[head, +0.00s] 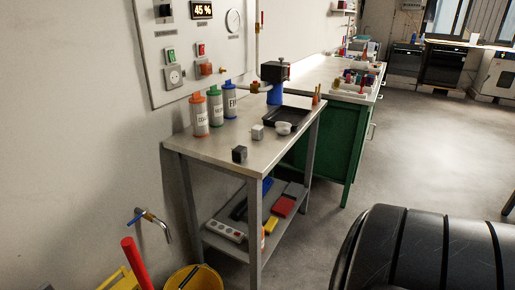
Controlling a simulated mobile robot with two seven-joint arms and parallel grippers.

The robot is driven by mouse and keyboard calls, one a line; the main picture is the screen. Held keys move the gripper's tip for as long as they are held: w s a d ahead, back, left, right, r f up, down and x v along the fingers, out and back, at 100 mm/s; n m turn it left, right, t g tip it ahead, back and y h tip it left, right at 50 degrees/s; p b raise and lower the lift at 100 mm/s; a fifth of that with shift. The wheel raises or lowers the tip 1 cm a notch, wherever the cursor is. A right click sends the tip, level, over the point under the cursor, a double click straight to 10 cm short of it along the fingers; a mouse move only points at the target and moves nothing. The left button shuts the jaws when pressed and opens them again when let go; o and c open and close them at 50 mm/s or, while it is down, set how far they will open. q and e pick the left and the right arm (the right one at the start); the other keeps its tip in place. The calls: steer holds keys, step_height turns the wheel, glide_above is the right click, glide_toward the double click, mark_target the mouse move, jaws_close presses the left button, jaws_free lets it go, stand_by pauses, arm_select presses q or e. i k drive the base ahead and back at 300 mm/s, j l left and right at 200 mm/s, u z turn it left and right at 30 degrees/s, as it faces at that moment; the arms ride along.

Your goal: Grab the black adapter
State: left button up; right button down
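The black adapter looks to be the small dark cube (239,154) near the front edge of the metal worktable (207,146). It sits on the tabletop with nothing touching it. A similar light grey cube (257,132) stands a little behind it to the right. Neither of my grippers is in the head view, so their state does not show.
Three labelled bottles (215,107) stand along the wall side. A white bowl (283,128), black tray (288,116) and blue-based device (275,94) are farther back. A large black ribbed object (425,250) fills the lower right.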

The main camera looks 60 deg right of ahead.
mark_target(239, 153)
steer(key=z, duration=1.6)
steer(key=i+l+u, duration=0.45)
steer(key=u, duration=0.3)
steer(key=i+l+u, duration=0.1)
steer(key=l+u, duration=0.25)
steer(key=l, duration=0.1)
